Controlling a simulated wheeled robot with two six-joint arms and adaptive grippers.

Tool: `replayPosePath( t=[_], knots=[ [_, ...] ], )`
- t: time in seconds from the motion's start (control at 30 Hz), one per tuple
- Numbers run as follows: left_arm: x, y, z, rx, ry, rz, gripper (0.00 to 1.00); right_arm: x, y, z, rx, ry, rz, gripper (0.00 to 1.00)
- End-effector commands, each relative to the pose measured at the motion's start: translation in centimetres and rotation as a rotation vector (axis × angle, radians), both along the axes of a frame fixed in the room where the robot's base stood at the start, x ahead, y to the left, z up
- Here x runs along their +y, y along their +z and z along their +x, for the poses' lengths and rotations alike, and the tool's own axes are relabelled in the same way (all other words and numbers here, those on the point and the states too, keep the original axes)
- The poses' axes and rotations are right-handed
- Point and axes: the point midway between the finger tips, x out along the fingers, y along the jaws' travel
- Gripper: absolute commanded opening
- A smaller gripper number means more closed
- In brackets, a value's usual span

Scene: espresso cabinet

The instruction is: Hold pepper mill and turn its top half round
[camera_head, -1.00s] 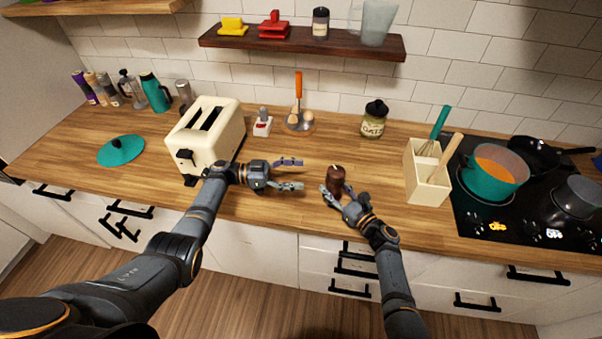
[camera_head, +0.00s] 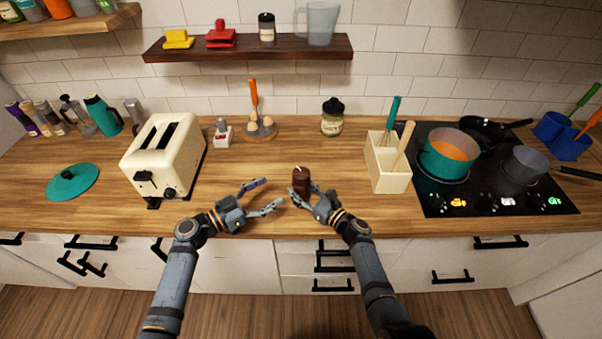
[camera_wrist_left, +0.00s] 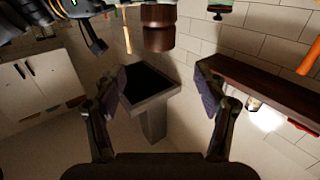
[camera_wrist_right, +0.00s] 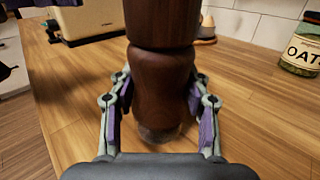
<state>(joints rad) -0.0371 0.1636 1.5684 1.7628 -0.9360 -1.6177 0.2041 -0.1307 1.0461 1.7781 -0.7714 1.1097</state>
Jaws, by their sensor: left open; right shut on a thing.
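The dark brown pepper mill (camera_head: 301,181) stands upright near the counter's front edge. In the right wrist view the mill (camera_wrist_right: 160,75) fills the upper middle, with a seam between its top and bottom halves. My right gripper (camera_head: 302,196) is shut on the bottom half, a finger on each side (camera_wrist_right: 158,98). My left gripper (camera_head: 267,194) is open and empty, just left of the mill, its fingers pointing toward it but apart from it. In the left wrist view, part of the mill (camera_wrist_left: 159,30) shows at the top, beyond the open fingers (camera_wrist_left: 158,95).
A cream toaster (camera_head: 160,155) stands to the left and a utensil box (camera_head: 388,170) to the right. An oats jar (camera_head: 332,120) and egg holder (camera_head: 261,130) are behind. The stove (camera_head: 480,180) is at far right. The counter around the mill is clear.

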Motion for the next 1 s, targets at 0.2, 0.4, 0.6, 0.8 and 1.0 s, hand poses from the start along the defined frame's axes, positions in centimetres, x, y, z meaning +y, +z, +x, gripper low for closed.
replayPosePath(
  t=[0.2,0.4,0.6,0.8,1.0],
  knots=[
    [-2.9,0.2,2.1,-0.003,-0.002,-0.007,0.72,0.0,0.1,0.0,-0.001,0.0,0.001,0.0],
    [-6.6,0.2,4.9,-0.001,-0.002,-0.005,0.72,0.0,0.1,0.1,-0.002,0.0,0.001,0.0],
    [-9.0,0.1,6.6,-0.001,-0.003,-0.002,0.72,0.0,0.1,0.0,-0.002,0.0,0.001,0.0],
    [-9.6,0.0,7.0,-0.001,-0.003,0.0,0.72,0.0,0.1,0.0,-0.002,0.0,0.001,0.0],
    [-9.6,0.0,7.0,-0.001,-0.003,0.001,0.68,0.0,0.1,0.0,-0.001,0.0,0.001,0.0]
  ],
)
